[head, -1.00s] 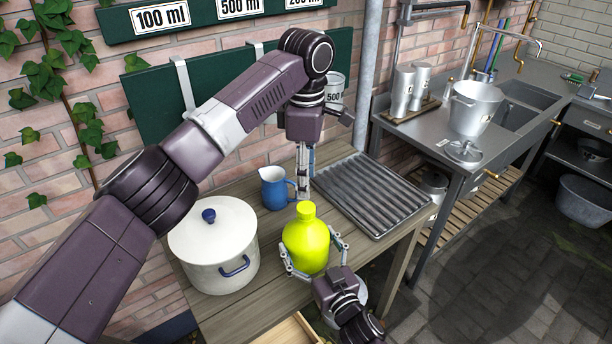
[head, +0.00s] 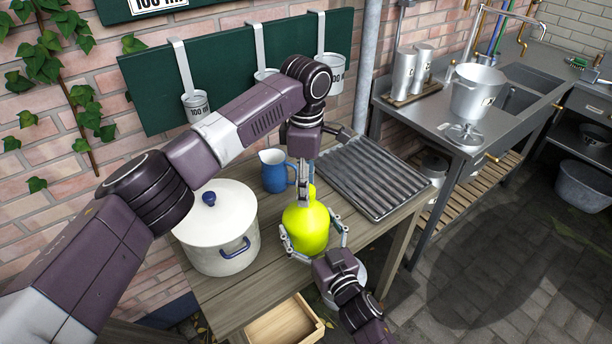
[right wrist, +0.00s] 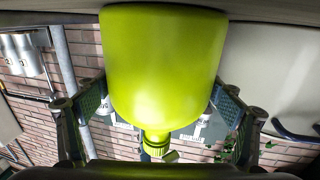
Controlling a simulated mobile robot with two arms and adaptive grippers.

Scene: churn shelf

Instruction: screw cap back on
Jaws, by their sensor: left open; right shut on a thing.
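A yellow-green bottle (head: 306,230) stands upright over the front right part of the wooden table. It also fills the middle of the right wrist view (right wrist: 165,65), appearing upside down, with its narrow neck (right wrist: 156,137) low in the picture. My right gripper (head: 313,238) is shut around the bottle's body, one finger on each side. My left gripper (head: 306,200) is open and points down at the bottle's neck, its fingers overlapping the neck in the head view. I cannot tell whether they touch it. I cannot make out a separate cap.
A white lidded pot (head: 216,235) stands left of the bottle and a blue jug (head: 273,170) behind it. A ribbed metal tray (head: 375,178) lies at the back right. An open wooden drawer or box (head: 285,325) is below. Measuring cups (head: 196,102) hang on the green board.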

